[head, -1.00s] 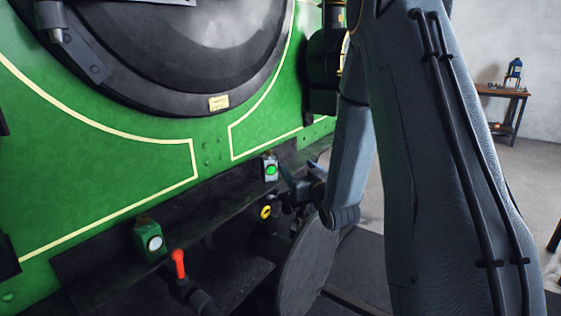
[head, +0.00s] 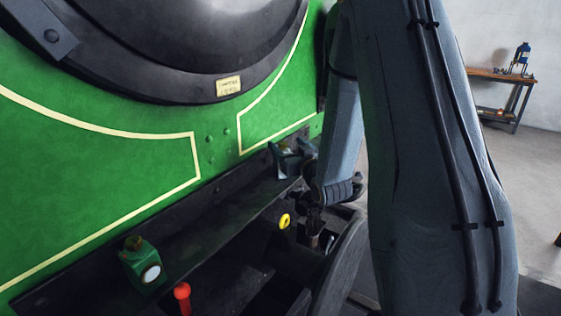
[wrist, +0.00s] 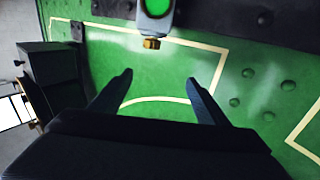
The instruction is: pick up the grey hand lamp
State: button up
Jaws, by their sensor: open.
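The grey hand lamp (wrist: 156,14) with a green lens and a brass cap shows at the top edge of the wrist view, partly cut off. The lamp lies beyond the fingertips in that picture, roughly in line with the gap. In the head view my gripper (head: 286,160) is over the dark ledge and hides most of the lamp; only a small brass-coloured bit shows between the fingers. I cannot tell whether they touch.
A green lamp (head: 142,266) with a white lens stands on the dark ledge (head: 215,220) at left. A red-handled fitting (head: 182,293) and a yellow ring (head: 285,221) are below the ledge. A round dark buffer (head: 345,262) is near my arm. A workbench (head: 505,90) stands far right.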

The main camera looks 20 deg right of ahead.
jog(key=b, duration=0.9)
send_over(279, 175)
jog(key=s+d, duration=0.2)
jog(key=s, duration=0.3)
notch_tip(279, 175, down, 10)
jog(key=shift+w+r, duration=0.1)
jog(key=shift+r, duration=0.15)
jog(key=shift+w+d+f+p, duration=0.1)
jog(key=shift+w+p, duration=0.15)
jog(key=shift+w, duration=1.05)
jog(key=shift+w+d+r+p, duration=0.15)
jog(key=shift+w+p, duration=0.1)
jog(key=shift+w, duration=1.05)
jog(key=shift+w+d+f+p, duration=0.15)
jog(key=shift+w+p, duration=0.1)
jog(key=shift+w, duration=1.05)
jog(key=c, duration=1.5)
jog(key=shift+c, duration=0.3)
jog(key=shift+r, duration=0.2)
